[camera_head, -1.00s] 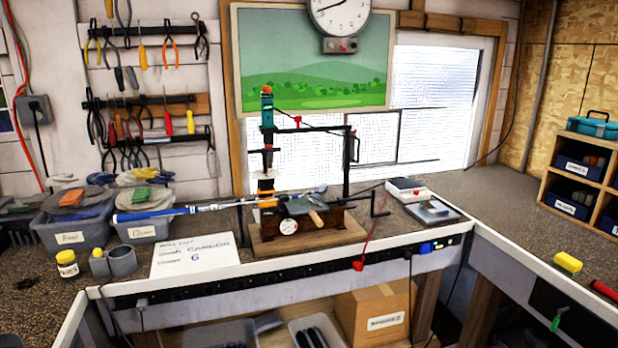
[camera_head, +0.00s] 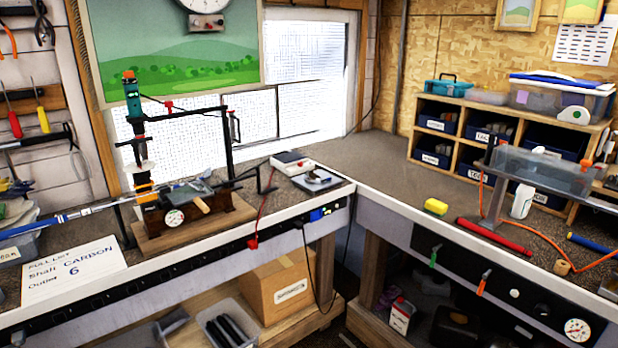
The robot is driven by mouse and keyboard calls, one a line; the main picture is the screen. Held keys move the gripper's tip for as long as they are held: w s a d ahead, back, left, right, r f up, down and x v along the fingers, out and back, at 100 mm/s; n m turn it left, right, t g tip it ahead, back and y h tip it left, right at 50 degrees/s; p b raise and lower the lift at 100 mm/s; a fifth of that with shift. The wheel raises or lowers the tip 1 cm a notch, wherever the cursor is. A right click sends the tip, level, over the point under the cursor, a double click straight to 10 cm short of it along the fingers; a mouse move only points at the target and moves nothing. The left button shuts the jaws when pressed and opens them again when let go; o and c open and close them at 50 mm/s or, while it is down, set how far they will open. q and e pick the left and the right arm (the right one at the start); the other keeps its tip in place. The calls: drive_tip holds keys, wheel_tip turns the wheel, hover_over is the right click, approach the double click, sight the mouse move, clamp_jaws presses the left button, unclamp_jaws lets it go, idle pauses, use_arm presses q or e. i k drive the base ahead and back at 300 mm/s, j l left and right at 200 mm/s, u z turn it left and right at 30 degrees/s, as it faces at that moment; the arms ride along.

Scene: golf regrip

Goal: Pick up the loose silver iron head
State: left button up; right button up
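I cannot clearly make out a loose silver iron head. A small grey shape (camera_head: 316,177) lies on a dark flat pad (camera_head: 322,186) at the back corner of the bench, too small to identify. A club with a blue grip (camera_head: 30,227) and a silver shaft lies across the vise (camera_head: 176,214) on a wooden base, with a greyish, blurred end near the vise. Neither of my grippers is in view.
A white sheet (camera_head: 72,271) reading "CARBON 6" lies on the left bench. A white-topped device (camera_head: 292,162) is beside the pad. The corner bench surface is mostly clear.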

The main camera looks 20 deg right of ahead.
sight(309, 175)
drive_tip(key=i+l+u, duration=0.15)
drive_tip(key=i+l, duration=0.9)
drive_tip(key=i+l+u, duration=0.15)
drive_tip(key=i+l, duration=0.95)
drive_tip(key=l, duration=0.1)
